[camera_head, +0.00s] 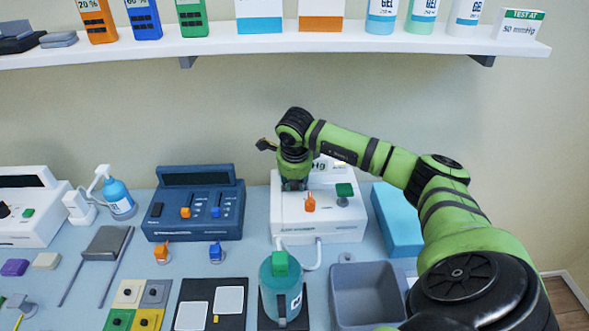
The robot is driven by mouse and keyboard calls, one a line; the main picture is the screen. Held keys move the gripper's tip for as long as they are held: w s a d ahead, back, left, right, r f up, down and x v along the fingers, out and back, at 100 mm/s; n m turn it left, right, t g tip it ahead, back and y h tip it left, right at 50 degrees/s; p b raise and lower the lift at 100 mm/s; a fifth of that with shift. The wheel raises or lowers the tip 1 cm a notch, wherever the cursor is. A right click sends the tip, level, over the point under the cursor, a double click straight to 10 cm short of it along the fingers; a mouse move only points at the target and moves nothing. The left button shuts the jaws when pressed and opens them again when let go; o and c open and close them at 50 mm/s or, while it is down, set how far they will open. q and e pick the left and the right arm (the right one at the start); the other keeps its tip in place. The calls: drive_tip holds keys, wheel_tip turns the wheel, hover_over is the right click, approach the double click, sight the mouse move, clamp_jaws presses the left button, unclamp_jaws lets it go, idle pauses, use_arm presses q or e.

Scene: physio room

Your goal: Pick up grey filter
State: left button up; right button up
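I cannot tell for sure which thing is the grey filter. A small grey square (156,293) lies beside a beige, a green and a yellow one at the front left of the table. My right gripper (293,184) points down at the left part of the top of a white machine (318,226), which has an orange knob and a green knob. The fingertips are small and dark, and whether they are open or hold something is hidden. My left gripper is not in view.
A blue machine (196,207) stands to the left. A teal jar (281,290) with a green cap and a grey bin (366,288) stand in front. A blue block (398,218) lies on the right. A white shelf (270,43) with boxes and bottles hangs above.

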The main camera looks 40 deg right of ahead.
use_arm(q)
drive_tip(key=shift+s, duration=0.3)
